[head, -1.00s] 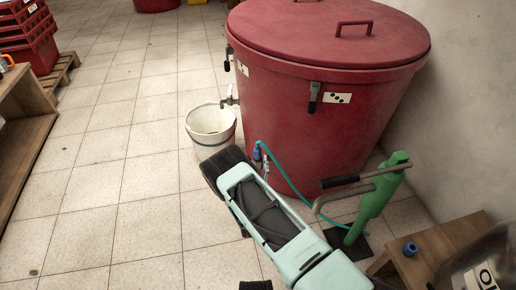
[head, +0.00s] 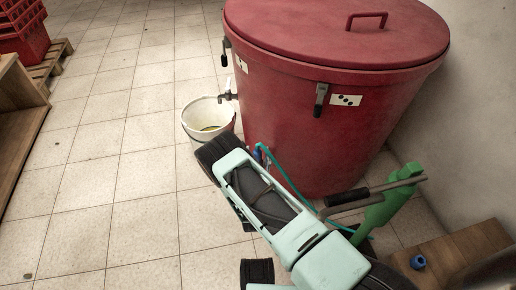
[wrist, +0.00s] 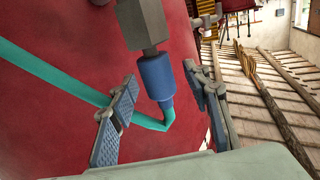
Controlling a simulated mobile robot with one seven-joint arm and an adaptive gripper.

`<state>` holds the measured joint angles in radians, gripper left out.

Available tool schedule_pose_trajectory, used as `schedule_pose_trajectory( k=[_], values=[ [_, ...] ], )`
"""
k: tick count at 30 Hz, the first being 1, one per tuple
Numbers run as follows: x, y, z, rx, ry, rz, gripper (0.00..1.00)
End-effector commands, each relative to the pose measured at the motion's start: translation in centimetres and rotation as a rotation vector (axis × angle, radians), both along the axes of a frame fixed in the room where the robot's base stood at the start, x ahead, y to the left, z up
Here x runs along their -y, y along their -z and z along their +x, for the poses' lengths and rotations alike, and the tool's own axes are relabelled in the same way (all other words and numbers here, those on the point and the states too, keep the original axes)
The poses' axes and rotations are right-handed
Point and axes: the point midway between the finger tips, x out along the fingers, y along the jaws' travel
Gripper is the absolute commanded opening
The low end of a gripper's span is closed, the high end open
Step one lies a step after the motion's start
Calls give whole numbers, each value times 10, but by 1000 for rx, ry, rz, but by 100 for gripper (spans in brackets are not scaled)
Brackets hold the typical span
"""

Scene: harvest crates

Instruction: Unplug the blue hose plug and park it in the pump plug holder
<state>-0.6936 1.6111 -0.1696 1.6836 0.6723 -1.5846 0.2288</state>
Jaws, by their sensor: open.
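The blue hose plug (wrist: 157,78) sits at the end of a grey square fitting (wrist: 142,22) at the red tank's side, with the teal hose (wrist: 60,74) bending away from its lower end. In the head view the plug (head: 257,153) shows just past my arm. My gripper (wrist: 162,76) is open, one finger on each side of the plug, with visible gaps; I cannot tell its depth exactly. In the head view my arm hides the fingers. I cannot make out the plug holder clearly.
The red tank (head: 300,120) fills the upper middle. A white bucket (head: 203,115) stands under its tap, left of my arm. A wooden bench (head: 455,245) with a small blue ring-like piece (head: 418,262) is at right.

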Motion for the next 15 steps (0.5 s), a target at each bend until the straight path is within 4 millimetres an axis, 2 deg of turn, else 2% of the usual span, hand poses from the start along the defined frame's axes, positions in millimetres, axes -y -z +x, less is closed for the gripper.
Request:
schedule_pose_trajectory(
  k=[9,15],
  values=[
    [0,0,-3,0,-1,0,44],
    [0,0,-3,0,-1,0,23]
  ],
)
